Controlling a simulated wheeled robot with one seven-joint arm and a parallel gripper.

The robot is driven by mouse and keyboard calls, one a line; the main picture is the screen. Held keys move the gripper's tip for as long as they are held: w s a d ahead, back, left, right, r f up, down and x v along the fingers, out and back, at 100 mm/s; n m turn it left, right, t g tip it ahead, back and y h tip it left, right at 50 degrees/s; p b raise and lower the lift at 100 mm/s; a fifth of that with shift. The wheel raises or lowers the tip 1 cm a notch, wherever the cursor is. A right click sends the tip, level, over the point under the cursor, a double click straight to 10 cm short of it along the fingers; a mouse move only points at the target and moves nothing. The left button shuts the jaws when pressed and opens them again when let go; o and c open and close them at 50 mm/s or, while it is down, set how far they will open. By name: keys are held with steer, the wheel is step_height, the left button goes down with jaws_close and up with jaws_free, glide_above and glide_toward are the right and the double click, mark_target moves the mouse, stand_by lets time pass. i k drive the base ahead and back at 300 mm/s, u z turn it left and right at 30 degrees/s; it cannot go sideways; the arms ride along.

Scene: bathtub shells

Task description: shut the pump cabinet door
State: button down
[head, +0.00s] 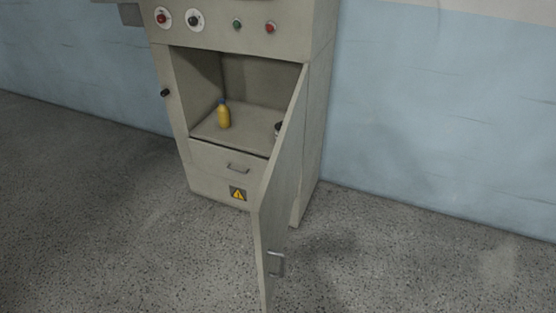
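The pump cabinet (312,140) is a grey-beige metal cabinet standing against the wall. Its door (285,185) is hinged on the right side of the opening and stands wide open, swung out toward me. A metal handle (276,263) sits low on the door near its free edge. The open compartment (265,80) shows a yellow bottle with a blue cap (224,114) on its floor. Another small item (278,128) is mostly hidden behind the door. My gripper is not in view.
A closed drawer (215,163) with a handle and a yellow warning label (238,194) are below the compartment. Knobs and buttons (194,20) line the panel above. A dark knob (165,93) sticks out at the left. The speckled floor (110,230) is clear around the door.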

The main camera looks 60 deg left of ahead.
mark_target(272, 207)
steer(key=u, duration=2)
steer(key=k, duration=0.25)
steer(key=u, duration=0.7)
steer(key=i, duration=0.25)
steer(key=z, duration=0.35)
